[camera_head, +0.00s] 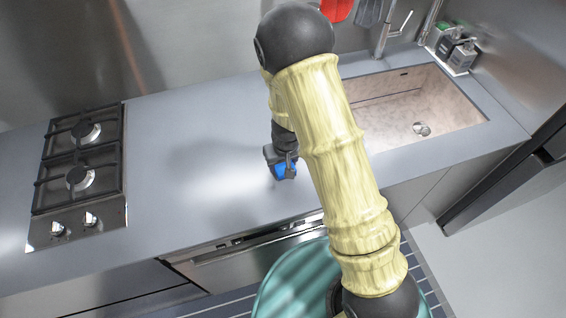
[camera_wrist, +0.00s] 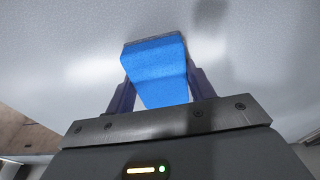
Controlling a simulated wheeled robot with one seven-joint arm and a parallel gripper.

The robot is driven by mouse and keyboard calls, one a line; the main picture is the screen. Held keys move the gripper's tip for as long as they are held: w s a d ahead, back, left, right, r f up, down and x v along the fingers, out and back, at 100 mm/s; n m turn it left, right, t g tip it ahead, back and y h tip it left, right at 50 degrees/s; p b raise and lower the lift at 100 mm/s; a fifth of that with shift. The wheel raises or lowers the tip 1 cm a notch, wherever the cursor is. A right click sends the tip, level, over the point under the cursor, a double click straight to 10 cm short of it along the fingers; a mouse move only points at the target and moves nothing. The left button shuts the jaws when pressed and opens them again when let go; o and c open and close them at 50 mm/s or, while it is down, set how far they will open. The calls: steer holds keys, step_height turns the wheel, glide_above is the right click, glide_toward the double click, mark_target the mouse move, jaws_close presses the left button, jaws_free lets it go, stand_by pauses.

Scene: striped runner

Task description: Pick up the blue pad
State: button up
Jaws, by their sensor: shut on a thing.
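The blue pad (camera_wrist: 157,75) shows in the wrist view as a bright blue block with a thin grey layer at its far edge. My gripper (camera_wrist: 155,88) has one finger on each side of it and is shut on it. In the head view the blue pad (camera_head: 285,170) is small, at the tip of my gripper (camera_head: 284,163), over the grey counter (camera_head: 215,185) left of my arm. My gripper hides part of it. I cannot tell whether the pad touches the counter or is just above it.
A gas hob (camera_head: 80,165) is set in the counter at the left. A sink (camera_head: 410,110) lies to the right behind my arm, with a tap (camera_head: 391,36) and soap bottles (camera_head: 457,50) at the back. The counter between hob and gripper is clear.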

step_height(320, 180, up, 10)
steer(key=shift+f+p, duration=0.1)
steer(key=shift+p, duration=0.7)
steer(key=shift+r, duration=0.2)
steer(key=shift+o, duration=0.5)
steer(key=shift+d, duration=0.15)
